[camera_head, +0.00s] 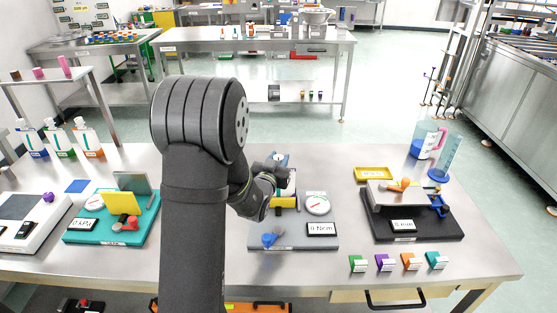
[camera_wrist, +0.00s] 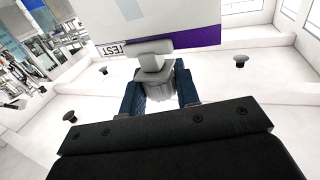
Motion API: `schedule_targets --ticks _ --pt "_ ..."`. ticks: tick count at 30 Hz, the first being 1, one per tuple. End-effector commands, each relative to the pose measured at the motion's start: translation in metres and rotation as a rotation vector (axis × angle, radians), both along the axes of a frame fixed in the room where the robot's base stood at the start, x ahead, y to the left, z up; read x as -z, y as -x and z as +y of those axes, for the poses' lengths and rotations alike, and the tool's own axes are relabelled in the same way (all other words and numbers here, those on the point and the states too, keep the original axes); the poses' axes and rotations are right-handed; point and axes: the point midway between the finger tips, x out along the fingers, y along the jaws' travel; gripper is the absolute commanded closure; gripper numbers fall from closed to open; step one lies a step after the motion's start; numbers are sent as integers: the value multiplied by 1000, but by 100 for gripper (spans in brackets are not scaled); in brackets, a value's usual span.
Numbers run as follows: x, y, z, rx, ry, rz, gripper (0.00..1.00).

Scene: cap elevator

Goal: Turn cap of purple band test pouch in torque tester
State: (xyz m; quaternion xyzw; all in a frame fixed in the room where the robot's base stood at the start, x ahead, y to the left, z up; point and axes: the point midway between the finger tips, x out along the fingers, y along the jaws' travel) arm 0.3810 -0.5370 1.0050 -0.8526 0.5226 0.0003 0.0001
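The torque tester is a grey base (camera_head: 262,239) with a dial (camera_head: 317,204), a blue clamp knob (camera_head: 270,238) and a readout (camera_head: 322,229) showing 0 Ncm. The test pouch stands behind my arm and is mostly hidden in the head view. In the wrist view, the pouch shows its white face with a purple band (camera_wrist: 200,38) and a TEST label. Its light grey cap (camera_wrist: 153,82) sits between the dark blue fingers of my gripper (camera_wrist: 160,88), filling the gap and appearing to touch both. My gripper (camera_head: 270,187) is at the tester's back.
A teal device (camera_head: 85,237) with a kPa readout stands left. A black device (camera_head: 440,225) and a yellow tray (camera_head: 373,173) stand right. Small coloured blocks, including a purple one (camera_head: 384,262), line the front right. Three pouches (camera_head: 88,138) stand at the back left.

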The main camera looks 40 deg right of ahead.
Motion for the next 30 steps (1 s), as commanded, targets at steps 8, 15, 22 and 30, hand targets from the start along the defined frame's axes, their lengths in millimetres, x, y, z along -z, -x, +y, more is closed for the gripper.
schedule_targets --ticks 8,15,22,30 --pt "0 -1 0 26 1 0 94" --pt "0 -1 0 121 0 -1 94" --pt "0 0 0 154 1 0 94" --pt "0 0 0 154 1 0 60"
